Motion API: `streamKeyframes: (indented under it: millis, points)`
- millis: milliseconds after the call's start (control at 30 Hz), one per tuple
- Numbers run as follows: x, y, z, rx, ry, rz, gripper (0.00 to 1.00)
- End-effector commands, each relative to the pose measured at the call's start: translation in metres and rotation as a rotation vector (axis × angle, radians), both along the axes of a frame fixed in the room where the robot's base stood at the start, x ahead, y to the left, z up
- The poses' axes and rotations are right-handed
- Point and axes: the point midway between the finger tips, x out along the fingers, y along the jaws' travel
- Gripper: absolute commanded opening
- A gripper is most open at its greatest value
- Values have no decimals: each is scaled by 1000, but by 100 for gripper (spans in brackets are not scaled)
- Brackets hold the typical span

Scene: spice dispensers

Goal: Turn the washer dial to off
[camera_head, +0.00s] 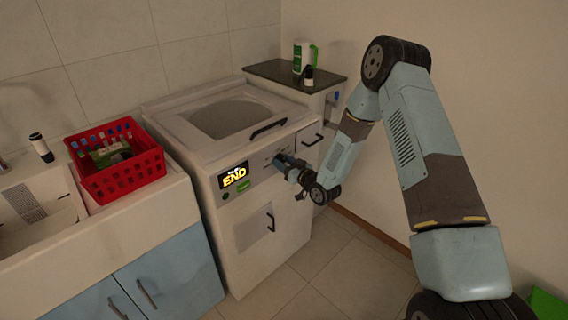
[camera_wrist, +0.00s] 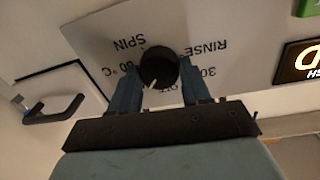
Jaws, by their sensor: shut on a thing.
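The washer (camera_head: 251,255) stands against the back wall, with its control panel facing my arm. In the wrist view, the black round dial (camera_wrist: 159,66) sits on a pale plate (camera_wrist: 100,38) with the words SPIN and RINSE seen upside down. Other printing is partly hidden behind my fingers. My gripper (camera_wrist: 160,84) is shut on the dial, one finger on each side. In the head view, my gripper (camera_head: 284,163) is at the panel and hides the dial.
A display (camera_head: 235,177) reading END is left of my gripper in the head view. A red basket (camera_head: 118,180) stands on the counter at left. A dark-topped cabinet (camera_head: 294,76) with a white-and-green container (camera_head: 299,58) is behind. Handles (camera_wrist: 52,110) are near my gripper.

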Motion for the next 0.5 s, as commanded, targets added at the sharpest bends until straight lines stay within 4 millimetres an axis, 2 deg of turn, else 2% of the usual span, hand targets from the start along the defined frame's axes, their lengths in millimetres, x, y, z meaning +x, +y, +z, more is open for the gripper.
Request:
streamKeyframes:
  millis: [500]
  points:
    - [-1, 0, -2, -285, -331, -2, 17]
